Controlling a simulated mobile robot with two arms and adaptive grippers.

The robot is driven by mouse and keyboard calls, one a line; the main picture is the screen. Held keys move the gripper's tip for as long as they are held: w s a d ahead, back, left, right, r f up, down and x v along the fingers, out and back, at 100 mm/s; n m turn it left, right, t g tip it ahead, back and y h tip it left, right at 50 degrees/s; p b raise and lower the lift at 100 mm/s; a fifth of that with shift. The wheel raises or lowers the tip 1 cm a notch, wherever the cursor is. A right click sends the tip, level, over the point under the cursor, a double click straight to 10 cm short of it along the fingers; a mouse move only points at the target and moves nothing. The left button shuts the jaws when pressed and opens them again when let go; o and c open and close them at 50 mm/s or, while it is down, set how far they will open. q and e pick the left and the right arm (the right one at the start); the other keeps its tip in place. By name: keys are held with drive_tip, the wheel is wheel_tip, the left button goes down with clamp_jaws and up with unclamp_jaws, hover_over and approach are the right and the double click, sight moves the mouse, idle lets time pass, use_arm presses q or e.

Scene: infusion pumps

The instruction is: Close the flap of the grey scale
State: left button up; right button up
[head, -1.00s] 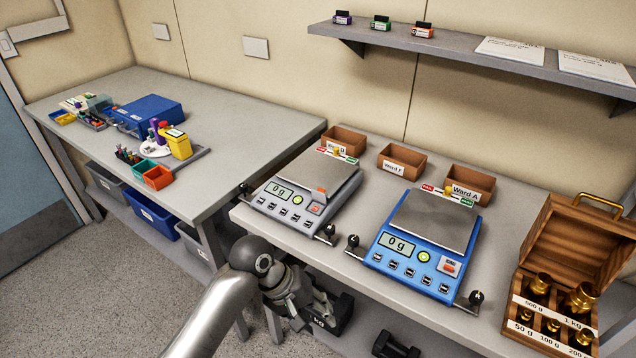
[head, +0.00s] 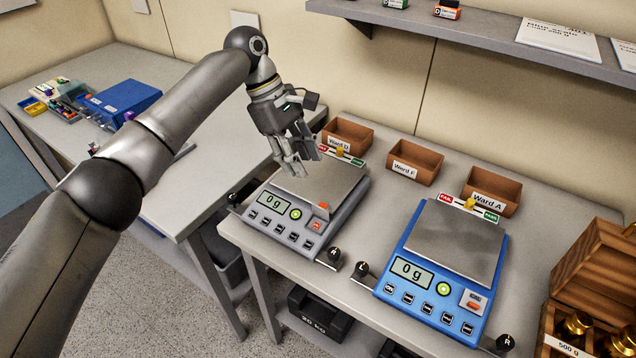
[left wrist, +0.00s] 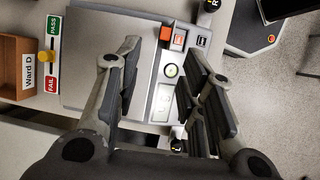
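The grey scale (head: 345,222) stands on the near table with its display reading 0 g. A small orange flap (head: 322,206) sticks up at the right of its front panel, beside an orange switch (head: 316,226). In the left wrist view the flap (left wrist: 165,33) and switch (left wrist: 180,38) show near the top, between the finger lines. My left gripper (head: 298,165) is over the back left of the weighing plate, pointing down, behind and left of the flap. Its fingers are apart and empty. My right gripper is not in view.
A blue scale (head: 452,245) stands to the right. Brown ward boxes (head: 415,162) line the back, and a wooden weight case (head: 590,270) is at the right. Black knobs (head: 335,254) stick out at the grey scale's front corners. A shelf (head: 480,38) hangs above.

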sight(324, 206)
use_arm(q)
drive_tip(key=f, duration=0.1)
drive_tip(key=s+d+f, duration=0.1)
drive_tip(key=f, duration=0.1)
drive_tip(key=s+d+f+p, duration=0.1)
drive_tip(key=f, duration=0.1)
drive_tip(key=shift+s+d, duration=0.15)
drive_tip(key=shift+s, duration=0.1)
drive_tip(key=x, duration=0.2)
drive_tip(key=shift+w+d+f, duration=0.1)
drive_tip(key=shift+w+f, duration=0.1)
drive_tip(key=shift+f, duration=0.25)
drive_tip(key=shift+s+d+f, duration=0.2)
drive_tip(key=shift+d+f, duration=0.05)
drive_tip(key=shift+f, duration=0.35)
drive_tip(key=shift+c, duration=0.4)
drive_tip(key=c, duration=0.5)
drive_tip(key=shift+c, duration=1.1)
drive_tip(key=shift+p, duration=0.3)
clamp_jaws()
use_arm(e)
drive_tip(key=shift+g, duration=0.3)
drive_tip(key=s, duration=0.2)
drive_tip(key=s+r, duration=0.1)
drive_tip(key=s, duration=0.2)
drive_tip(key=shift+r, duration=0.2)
